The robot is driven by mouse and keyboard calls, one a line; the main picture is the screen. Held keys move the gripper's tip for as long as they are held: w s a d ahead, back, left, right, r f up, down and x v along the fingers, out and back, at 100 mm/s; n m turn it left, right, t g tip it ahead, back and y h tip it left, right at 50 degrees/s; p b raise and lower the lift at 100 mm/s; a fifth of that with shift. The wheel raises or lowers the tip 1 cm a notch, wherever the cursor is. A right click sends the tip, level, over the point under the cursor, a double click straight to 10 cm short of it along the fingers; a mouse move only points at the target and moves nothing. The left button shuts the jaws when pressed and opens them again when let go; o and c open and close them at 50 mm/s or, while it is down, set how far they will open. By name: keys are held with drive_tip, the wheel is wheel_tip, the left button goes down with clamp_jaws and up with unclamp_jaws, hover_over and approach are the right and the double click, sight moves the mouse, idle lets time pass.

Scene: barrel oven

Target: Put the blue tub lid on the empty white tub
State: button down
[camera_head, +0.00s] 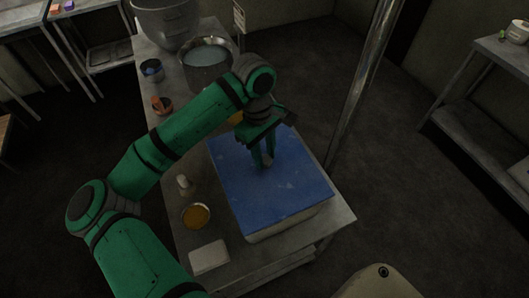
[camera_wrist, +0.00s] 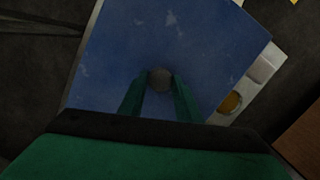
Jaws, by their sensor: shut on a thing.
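The blue tub lid (camera_head: 290,192) is a large flat rectangle with light scuffs. It lies level over the white tub (camera_head: 288,224), whose pale side shows below the lid's front edge. The two edges look roughly lined up; I cannot tell whether the lid touches the rim all round. My gripper (camera_head: 264,163) points down at the lid's middle. In the wrist view its green fingers are shut on the lid's round grey knob (camera_wrist: 160,80). The lid (camera_wrist: 205,45) hides the inside of the tub.
On the grey table (camera_head: 340,215) stand a metal pot (camera_head: 207,68), a bowl of orange stuff (camera_head: 196,216), a small white cup (camera_head: 184,181), a white block (camera_head: 209,257) and a red-brown pot (camera_head: 161,105). A metal post (camera_head: 362,85) rises to the right of the table.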

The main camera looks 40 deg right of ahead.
drive_tip(key=c, duration=1.2)
unclamp_jaws()
drive_tip(key=r, duration=0.3)
drive_tip(key=w+r, duration=0.1)
drive_tip(key=r, duration=0.6)
drive_tip(key=shift+w+a+r, duration=0.1)
drive_tip(key=shift+w+r, duration=0.05)
drive_tip(key=shift+r, duration=0.2)
